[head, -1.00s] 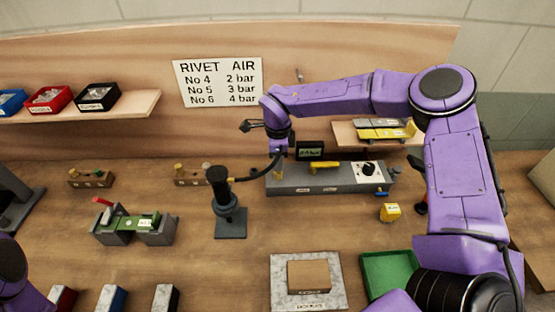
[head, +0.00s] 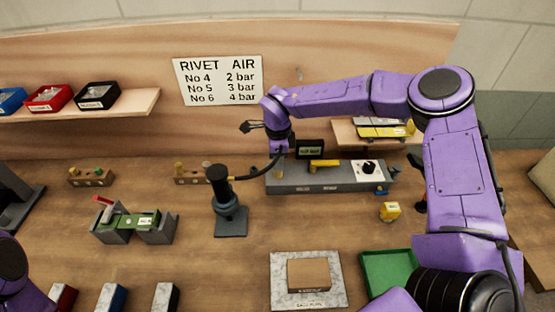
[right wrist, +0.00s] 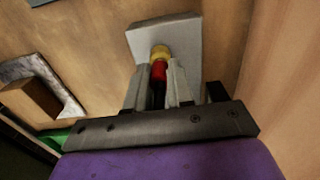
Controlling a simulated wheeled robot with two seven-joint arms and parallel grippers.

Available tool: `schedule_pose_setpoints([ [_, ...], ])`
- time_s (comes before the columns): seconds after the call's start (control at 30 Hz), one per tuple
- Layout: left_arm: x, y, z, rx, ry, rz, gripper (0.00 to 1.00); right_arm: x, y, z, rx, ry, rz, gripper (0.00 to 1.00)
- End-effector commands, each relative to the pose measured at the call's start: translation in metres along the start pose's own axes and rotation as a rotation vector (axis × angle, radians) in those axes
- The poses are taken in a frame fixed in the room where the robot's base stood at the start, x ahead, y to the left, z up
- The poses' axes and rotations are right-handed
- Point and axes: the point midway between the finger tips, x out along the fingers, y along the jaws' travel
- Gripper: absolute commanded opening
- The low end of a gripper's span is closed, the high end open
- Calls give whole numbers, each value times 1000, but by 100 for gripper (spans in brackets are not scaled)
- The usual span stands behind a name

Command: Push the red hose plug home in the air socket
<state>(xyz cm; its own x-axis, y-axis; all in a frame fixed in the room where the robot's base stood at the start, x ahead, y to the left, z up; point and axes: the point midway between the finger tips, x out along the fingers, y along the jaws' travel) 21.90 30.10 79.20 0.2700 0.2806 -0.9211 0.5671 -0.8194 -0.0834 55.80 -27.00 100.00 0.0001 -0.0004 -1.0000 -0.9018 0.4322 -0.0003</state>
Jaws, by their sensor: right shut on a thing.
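The red hose plug (right wrist: 158,72) shows in the right wrist view, between the two grey fingers of my right gripper (right wrist: 159,82), which is shut on it. A brass-yellow collar (right wrist: 160,52) sits at its far end, against a grey block face (right wrist: 165,36). I take this collar to be the air socket; how deep the plug sits is unclear. In the head view my right gripper (head: 281,151) points down at the left end of the grey air unit (head: 325,180). The black hose (head: 258,173) runs there from the dark rivet tool (head: 222,188). My left gripper is out of view.
A small display (head: 310,150) stands behind the air unit, which carries a yellow lever (head: 324,163) and a dial (head: 369,169). A yellow block (head: 389,211), green tray (head: 372,262) and stone slab (head: 335,292) lie in front. A green-topped fixture (head: 140,220) stands left.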

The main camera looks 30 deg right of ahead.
Motion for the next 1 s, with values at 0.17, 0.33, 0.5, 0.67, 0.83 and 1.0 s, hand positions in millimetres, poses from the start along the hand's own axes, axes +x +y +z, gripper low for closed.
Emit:
schedule_pose_setpoints([
  [0.17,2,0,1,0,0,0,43,4,0,0,0,0,0,0],
  [0.33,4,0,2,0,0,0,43,7,0,0,1,0,0,0],
  [0.5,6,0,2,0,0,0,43,11,0,0,1,-1,0,0],
  [0.67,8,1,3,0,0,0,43,14,0,0,1,0,0,0],
  [0.83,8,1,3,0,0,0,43,15,0,0,1,0,1,51],
  [1.0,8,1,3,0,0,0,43,15,0,0,1,0,0,52],
])
